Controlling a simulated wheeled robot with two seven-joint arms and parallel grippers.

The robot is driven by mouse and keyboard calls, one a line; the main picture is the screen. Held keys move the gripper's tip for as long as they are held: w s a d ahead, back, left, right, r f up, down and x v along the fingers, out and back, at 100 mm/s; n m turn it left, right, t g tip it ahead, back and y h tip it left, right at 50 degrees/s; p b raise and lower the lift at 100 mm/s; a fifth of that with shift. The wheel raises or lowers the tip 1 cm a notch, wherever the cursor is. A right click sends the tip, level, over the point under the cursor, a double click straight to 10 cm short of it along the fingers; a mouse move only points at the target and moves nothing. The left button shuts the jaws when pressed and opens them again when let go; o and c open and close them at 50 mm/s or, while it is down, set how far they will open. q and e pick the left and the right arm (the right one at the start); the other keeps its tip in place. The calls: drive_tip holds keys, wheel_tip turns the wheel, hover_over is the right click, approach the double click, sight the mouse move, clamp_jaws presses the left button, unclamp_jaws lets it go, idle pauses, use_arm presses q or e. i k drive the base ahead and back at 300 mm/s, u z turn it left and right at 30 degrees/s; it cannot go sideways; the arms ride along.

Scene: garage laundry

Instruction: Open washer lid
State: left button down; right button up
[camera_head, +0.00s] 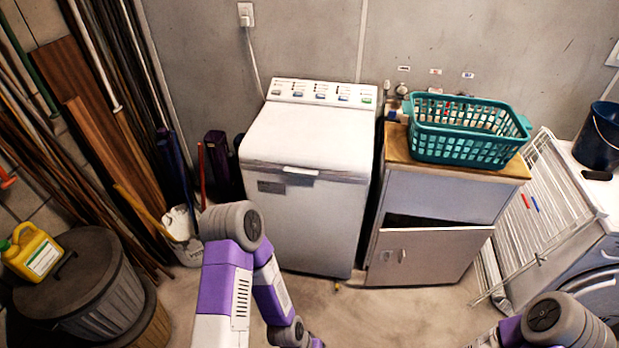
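The white top-loading washer (310,180) stands against the back wall. Its lid (310,137) is closed and lies flat, with a light handle (300,171) at the middle of the front edge. A control panel with several buttons (322,93) runs along the back. My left arm rises in front of the washer's lower left side, folded at the elbow; its gripper is out of the picture. My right arm shows only at the bottom right corner, and its gripper is also out of the picture.
A teal basket (465,130) sits on a wooden-topped cabinet (440,210) right of the washer. A drying rack (545,215) and a front-loading machine (590,270) stand farther right. Boards, poles and a lidded bin (85,285) fill the left. Floor before the washer is clear.

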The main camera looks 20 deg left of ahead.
sight(308, 141)
drive_tip(key=i, duration=0.55)
drive_tip(key=u, duration=1.5)
